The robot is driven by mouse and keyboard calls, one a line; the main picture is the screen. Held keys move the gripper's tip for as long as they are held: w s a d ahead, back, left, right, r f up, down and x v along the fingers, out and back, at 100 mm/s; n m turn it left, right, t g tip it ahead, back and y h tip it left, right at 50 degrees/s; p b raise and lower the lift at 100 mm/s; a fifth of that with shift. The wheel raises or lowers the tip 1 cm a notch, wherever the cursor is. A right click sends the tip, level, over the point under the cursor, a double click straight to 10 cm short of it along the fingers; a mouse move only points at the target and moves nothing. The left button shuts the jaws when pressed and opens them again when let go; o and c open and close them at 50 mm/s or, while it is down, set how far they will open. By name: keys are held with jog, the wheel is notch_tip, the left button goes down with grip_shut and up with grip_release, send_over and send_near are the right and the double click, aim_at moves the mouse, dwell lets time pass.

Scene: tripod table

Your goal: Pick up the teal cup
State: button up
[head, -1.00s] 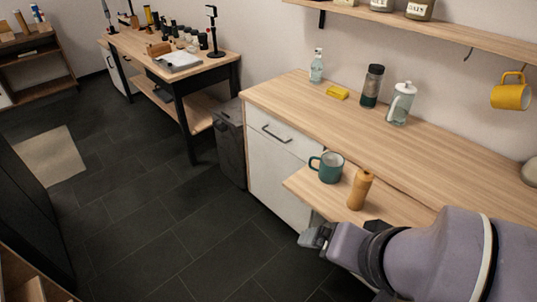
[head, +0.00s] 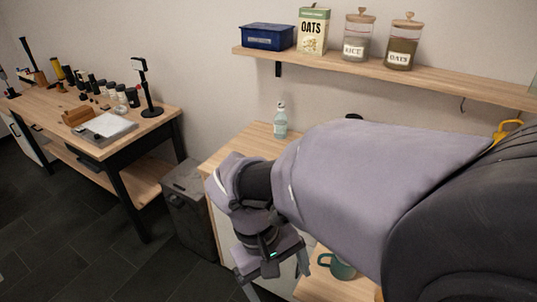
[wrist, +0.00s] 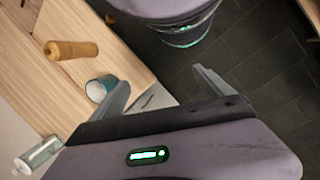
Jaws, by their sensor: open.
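The teal cup (head: 342,268) stands on the lower wooden board at the bottom of the head view, partly hidden behind my arm. In the wrist view the teal cup (wrist: 101,88) shows its pale inside, just left of my left finger. My gripper (head: 276,277) is open and empty, to the left of the cup in the head view. In the wrist view the fingers of my gripper (wrist: 164,88) are spread wide, with dark floor and part of a white cabinet front between them. The cup is outside the jaws.
A wooden pepper mill (wrist: 72,49) lies close to the cup in the wrist view. A pale container (wrist: 40,154) is at lower left there. A clear bottle (head: 281,120) stands on the counter (head: 240,148). A grey bin (head: 188,205) stands left of the counter. Jars and boxes fill the shelf (head: 400,72).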

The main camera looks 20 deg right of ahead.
jog(key=w+d+f+n+g+h+p, duration=0.35)
jog(key=f+n+h+p, duration=0.2)
jog(key=n+h, duration=0.3)
jog(key=n+t+h+p, duration=0.2)
jog(key=n+t+h, duration=0.3)
jog(key=n+h, duration=0.2)
send_near(338, 262)
jog(key=shift+n, duration=0.25)
jog(key=d+b, duration=0.1)
jog(key=d, duration=0.3)
jog(key=d+b, duration=0.1)
jog(key=d, duration=0.3)
jog(key=d+f+b, duration=0.1)
jog(key=d, duration=0.4)
jog(key=shift+w+d, duration=0.1)
jog(key=shift+w, duration=0.25)
jog(key=shift+r, duration=0.1)
